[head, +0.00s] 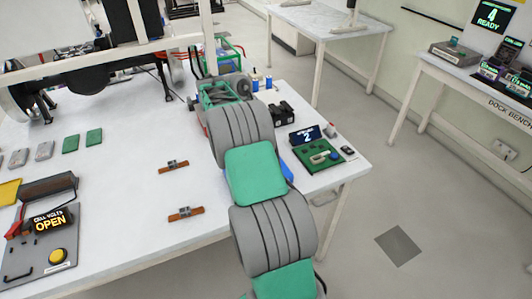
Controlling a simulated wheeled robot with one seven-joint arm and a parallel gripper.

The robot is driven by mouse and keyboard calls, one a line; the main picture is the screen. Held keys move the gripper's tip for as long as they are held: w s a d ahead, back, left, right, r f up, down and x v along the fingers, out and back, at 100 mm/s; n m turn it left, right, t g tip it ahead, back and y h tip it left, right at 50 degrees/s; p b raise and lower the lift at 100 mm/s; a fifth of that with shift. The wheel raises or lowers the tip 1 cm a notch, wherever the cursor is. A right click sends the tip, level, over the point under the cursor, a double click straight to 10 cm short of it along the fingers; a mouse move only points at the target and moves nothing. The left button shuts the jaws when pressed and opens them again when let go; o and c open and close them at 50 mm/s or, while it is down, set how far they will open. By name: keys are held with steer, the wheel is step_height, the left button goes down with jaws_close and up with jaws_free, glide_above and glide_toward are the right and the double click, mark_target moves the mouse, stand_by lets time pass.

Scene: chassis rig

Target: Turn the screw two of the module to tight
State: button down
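My arm rises from the bottom of the head view and reaches over the white table (110,215). Its grey and green links hide part of the tabletop. My gripper cannot be made out; the far end of the arm is hidden or merges with a green-framed item (217,94) beyond it. A green board (308,158) with a beige part on it lies right of the arm, and a small display (305,136) showing a 2 stands behind it. I cannot tell which thing is the module, and no screw can be clearly picked out.
A panel reading "CELL VOLTS OPEN" (50,222) with a yellow button sits at the left front. Two brown pieces (174,167) (186,214) lie mid-table. A black block (282,112) stands beyond the arm. The dock bench (495,98) is at the right, across open floor (380,180).

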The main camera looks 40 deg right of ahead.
stand_by(0.3)
steer(key=c, duration=1.3)
jaws_free()
steer(key=p+v, duration=0.6)
steer(key=v, duration=0.2)
steer(key=shift+p, duration=0.35)
steer(key=shift+f, duration=0.1)
